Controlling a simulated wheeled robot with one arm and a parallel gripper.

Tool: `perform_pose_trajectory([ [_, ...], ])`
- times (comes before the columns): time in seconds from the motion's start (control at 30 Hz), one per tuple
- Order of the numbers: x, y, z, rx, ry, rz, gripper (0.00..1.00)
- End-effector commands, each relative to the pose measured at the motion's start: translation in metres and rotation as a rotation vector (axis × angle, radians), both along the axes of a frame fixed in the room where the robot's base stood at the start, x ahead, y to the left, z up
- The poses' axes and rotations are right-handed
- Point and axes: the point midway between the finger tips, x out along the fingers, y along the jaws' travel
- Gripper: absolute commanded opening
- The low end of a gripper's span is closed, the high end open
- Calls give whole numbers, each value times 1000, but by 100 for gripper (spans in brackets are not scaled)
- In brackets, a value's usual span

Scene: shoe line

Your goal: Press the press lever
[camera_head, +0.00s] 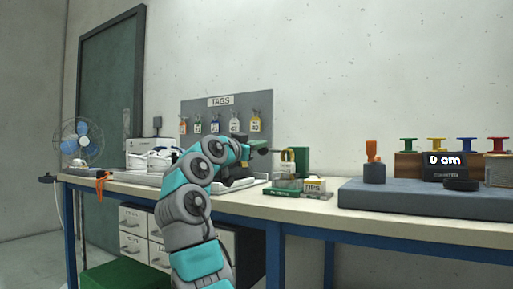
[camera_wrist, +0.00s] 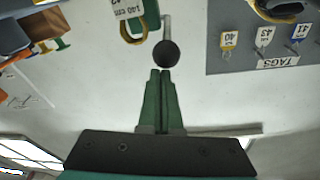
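The press lever shows in the wrist view as a black ball knob (camera_wrist: 165,54) on a thin grey rod (camera_wrist: 167,27). My gripper (camera_wrist: 161,73) has two green fingers that lie together, shut with nothing seen between them. The fingertips point at the knob and are just short of it or touching; I cannot tell which. In the head view my gripper (camera_head: 258,145) is above the middle of the bench, beside the dark knob (camera_head: 264,151). My arm hides much of the press body there.
A green stand with a yellow lace roll (camera_head: 288,157) and a TIPS box (camera_head: 314,187) is just right of the lever. The TAGS board (camera_head: 222,112) is behind. A white shoe (camera_head: 160,160) is left on the bench. A counter reading 0 cm (camera_head: 444,165) stands right.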

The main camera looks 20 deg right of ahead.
Motion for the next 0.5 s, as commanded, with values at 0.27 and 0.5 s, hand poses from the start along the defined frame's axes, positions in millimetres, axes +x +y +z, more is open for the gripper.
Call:
perform_pose_trajectory([
  [0.27,-23,4,17,-10,-18,-2,0],
  [0.5,-38,26,2,-12,-23,1,0],
])
